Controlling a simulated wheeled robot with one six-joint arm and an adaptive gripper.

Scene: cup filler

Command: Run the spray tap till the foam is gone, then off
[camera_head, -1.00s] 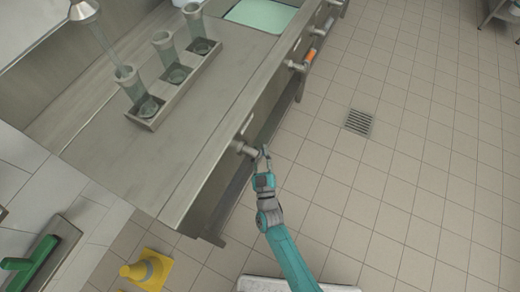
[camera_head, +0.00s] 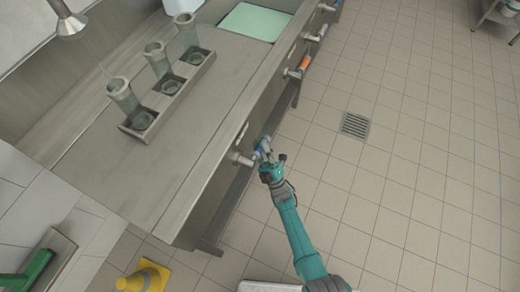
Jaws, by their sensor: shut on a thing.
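My gripper (camera_head: 266,150) is at the counter's front face, shut on the handle of the nearest front tap (camera_head: 241,158). The jaws hide most of the handle; a small blue patch shows there. A metal spray nozzle (camera_head: 70,22) hangs at the upper left. A faint thin line of water runs from it towards the nearest clear glass (camera_head: 122,92). This glass and two others, the middle glass (camera_head: 157,58) and far glass (camera_head: 186,28), stand in a metal rack (camera_head: 190,84). I cannot make out any foam.
A basin with pale green contents (camera_head: 257,20) is set in the counter (camera_head: 110,165). A yellow cone (camera_head: 144,277) stands at lower left.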

